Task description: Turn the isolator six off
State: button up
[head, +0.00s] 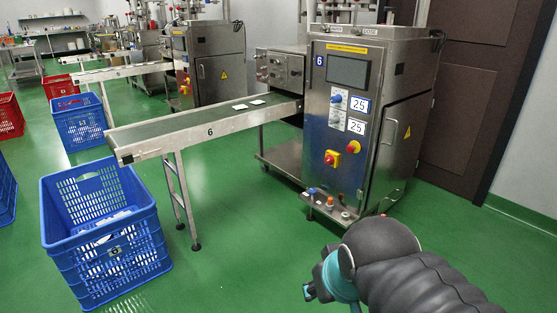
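Machine six (345,115) is a steel cabinet with a blue "6" label, standing right of centre in the head view. Low on its front is a red knob on a yellow plate (331,158), which looks like a rotary isolator. The knob's angle is too small to read. A second red and yellow control (353,147) sits just above and right of it, perhaps a stop button. My arm, in a black ribbed sleeve with teal joint parts, is at the bottom right, well short of the cabinet. My gripper's fingers cannot be made out.
A conveyor marked 6 (205,128) runs left from the machine, with white packets on it. A blue crate (105,235) stands under its end. A low ledge with small fittings (328,205) juts out before the cabinet. Green floor (245,265) is clear between crate and arm.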

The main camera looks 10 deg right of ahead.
aim_at(329, 159)
jog(key=u, duration=0.3)
jog(key=i, duration=1.05)
jog(key=z, duration=0.6)
